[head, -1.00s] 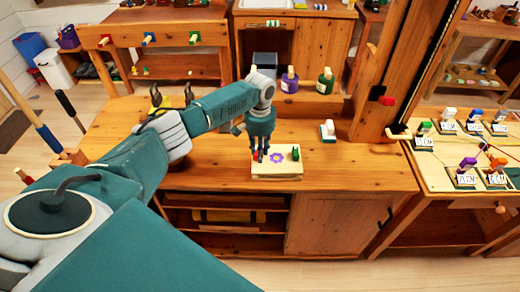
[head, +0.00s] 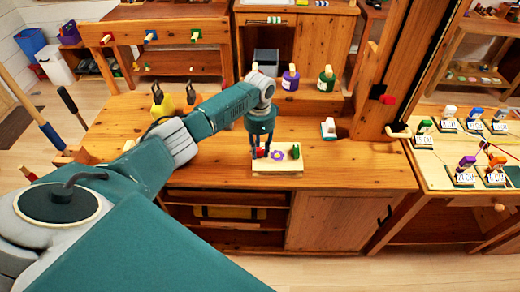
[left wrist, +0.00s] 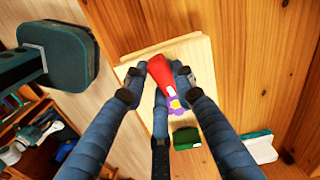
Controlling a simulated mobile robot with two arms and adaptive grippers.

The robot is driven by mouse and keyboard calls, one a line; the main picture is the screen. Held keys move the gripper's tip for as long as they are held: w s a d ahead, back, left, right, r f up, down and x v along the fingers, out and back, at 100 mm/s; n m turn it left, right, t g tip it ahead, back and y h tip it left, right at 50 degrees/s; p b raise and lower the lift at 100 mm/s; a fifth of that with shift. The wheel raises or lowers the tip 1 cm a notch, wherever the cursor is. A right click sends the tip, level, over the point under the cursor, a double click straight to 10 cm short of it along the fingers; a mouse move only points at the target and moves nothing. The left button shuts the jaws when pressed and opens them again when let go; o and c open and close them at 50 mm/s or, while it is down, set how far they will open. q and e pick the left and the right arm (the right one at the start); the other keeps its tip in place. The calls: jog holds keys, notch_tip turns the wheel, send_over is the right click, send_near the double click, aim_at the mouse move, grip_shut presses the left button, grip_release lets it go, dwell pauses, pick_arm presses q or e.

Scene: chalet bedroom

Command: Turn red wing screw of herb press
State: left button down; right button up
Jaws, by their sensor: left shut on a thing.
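The herb press (head: 284,168) is a pale wooden board with a purple flower mark, on the wooden workbench. Its red wing screw (head: 262,153) stands at the left end, and its green wing screw (head: 295,151) at the right end. My left gripper (head: 259,153) reaches down from above and is shut on the red wing screw. In the left wrist view, the fingers of my left gripper (left wrist: 160,78) press around the red wing screw (left wrist: 162,72), and the green wing screw (left wrist: 187,139) is clear of them. My right gripper is not in view.
A white block with green (head: 328,129) lies right of the press. Yellow-and-black items (head: 162,103) sit at the back left. A wooden post (head: 385,90) rises to the right. The bench around the press is mostly clear.

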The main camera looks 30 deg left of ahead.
aim_at(260, 150)
pick_arm(q)
jog(key=shift+r+m, duration=0.1)
jog(key=shift+m, duration=0.5)
jog(key=shift+w, duration=0.1)
jog(key=c, duration=1.4)
grip_release()
notch_tip(260, 150, up, 12)
